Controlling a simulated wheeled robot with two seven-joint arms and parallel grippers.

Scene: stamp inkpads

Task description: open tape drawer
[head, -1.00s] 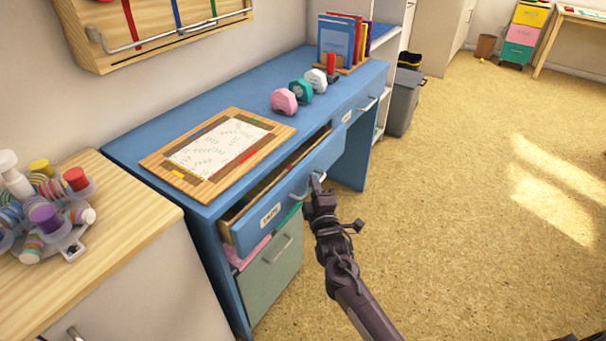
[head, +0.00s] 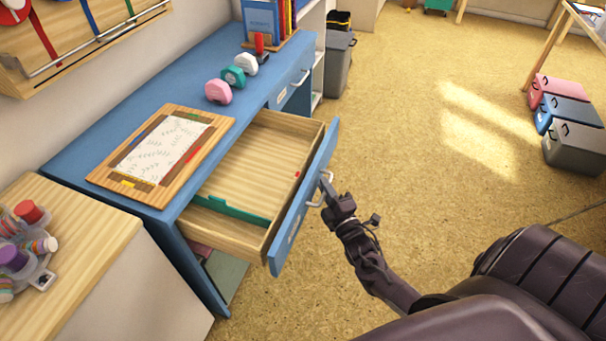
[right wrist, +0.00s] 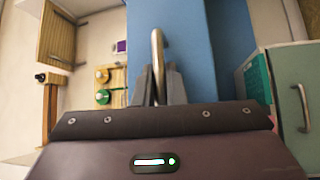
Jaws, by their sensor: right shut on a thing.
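The tape drawer (head: 235,173) is pulled well out of the blue desk (head: 150,75). Its wooden inside shows a green strip (head: 232,209) along the near side and a small red piece at the front; otherwise the visible floor looks bare. My right gripper (head: 326,186) is at the drawer's blue front and shut on the metal handle (head: 318,200). In the right wrist view the handle (right wrist: 158,55) runs between the two fingers (right wrist: 158,85), with the blue drawer front (right wrist: 192,80) behind it. My left gripper is not in view.
A wooden board with a patterned sheet (head: 160,150) and pink, teal and white stamps (head: 232,76) sit on the desk. A wooden-topped cabinet (head: 75,250) with tape rolls stands at left. Coloured boxes (head: 563,112) stand on the right. The floor between is clear.

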